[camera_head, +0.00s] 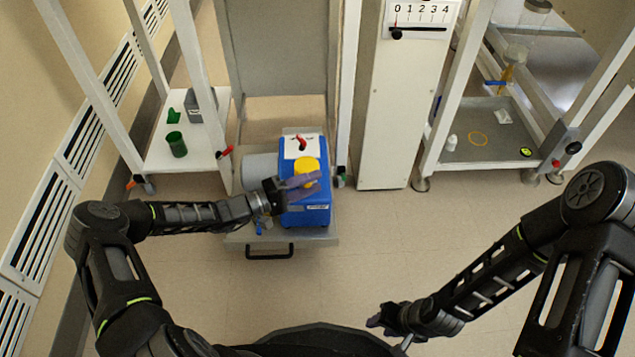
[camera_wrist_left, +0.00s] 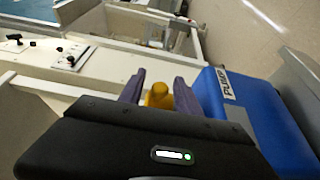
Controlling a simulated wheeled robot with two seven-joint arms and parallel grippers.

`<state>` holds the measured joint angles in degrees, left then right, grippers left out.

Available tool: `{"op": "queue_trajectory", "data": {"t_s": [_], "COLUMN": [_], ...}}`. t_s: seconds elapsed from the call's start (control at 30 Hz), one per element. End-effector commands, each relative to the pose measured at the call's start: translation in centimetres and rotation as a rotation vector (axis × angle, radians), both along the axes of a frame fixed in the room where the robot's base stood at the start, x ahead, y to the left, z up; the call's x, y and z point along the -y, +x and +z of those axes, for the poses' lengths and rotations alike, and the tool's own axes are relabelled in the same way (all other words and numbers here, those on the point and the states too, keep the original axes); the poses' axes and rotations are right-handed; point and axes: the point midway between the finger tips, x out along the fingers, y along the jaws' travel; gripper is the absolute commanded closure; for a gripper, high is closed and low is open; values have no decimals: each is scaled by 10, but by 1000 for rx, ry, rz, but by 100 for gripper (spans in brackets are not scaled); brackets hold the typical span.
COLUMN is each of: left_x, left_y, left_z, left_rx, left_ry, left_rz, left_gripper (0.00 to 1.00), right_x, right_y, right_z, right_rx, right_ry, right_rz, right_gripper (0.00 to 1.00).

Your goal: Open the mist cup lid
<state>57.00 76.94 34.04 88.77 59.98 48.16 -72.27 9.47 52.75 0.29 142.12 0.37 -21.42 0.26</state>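A blue pump (camera_head: 306,215) with a white top stands on a low pull-out shelf; it also shows at the right of the left wrist view (camera_wrist_left: 250,120), labelled PUMP. A yellow knobbed cap (camera_head: 306,165), which looks like the mist cup lid, is on the pump's top. My left gripper (camera_head: 302,187) is over the pump beside the cap. In the left wrist view its fingers are apart, with the yellow cap (camera_wrist_left: 159,96) appearing between them; contact cannot be told. My right gripper (camera_head: 381,319) is low, away from the pump, its fingers unclear.
A red lever (camera_head: 301,143) stands behind the cap. The shelf (camera_head: 236,238) has a black front handle. A grey cylinder (camera_head: 260,165) lies left of the pump. A white rack (camera_head: 158,155) with a green cup stands left. A white column (camera_head: 390,130) stands right. The floor in front is clear.

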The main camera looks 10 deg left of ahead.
Motion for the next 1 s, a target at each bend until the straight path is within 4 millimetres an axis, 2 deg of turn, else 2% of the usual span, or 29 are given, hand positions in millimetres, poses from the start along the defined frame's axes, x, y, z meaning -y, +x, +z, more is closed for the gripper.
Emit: {"op": "queue_trajectory", "data": {"t_s": [0.17, 0.47, 0.9, 1.0], "left_x": [14, 16, 16, 16], "left_y": [10, 12, 12, 12], "left_z": [-1, 0, 0, 0], "left_rx": [-1, -1, -1, -1], "left_ry": [-1, -1, -1, -1], "left_rz": [-1, 0, 0, 0], "left_gripper": [60, 60, 96, 100], "right_x": [0, 0, 0, 0], "right_y": [1, 1, 1, 1], "right_z": [-6, -6, -6, -6], "right_rx": [3, 3, 3, 3], "right_ry": [-1, -1, -1, -1], "right_rz": [-1, -1, -1, -1], "right_gripper": [64, 64, 64, 64]}}
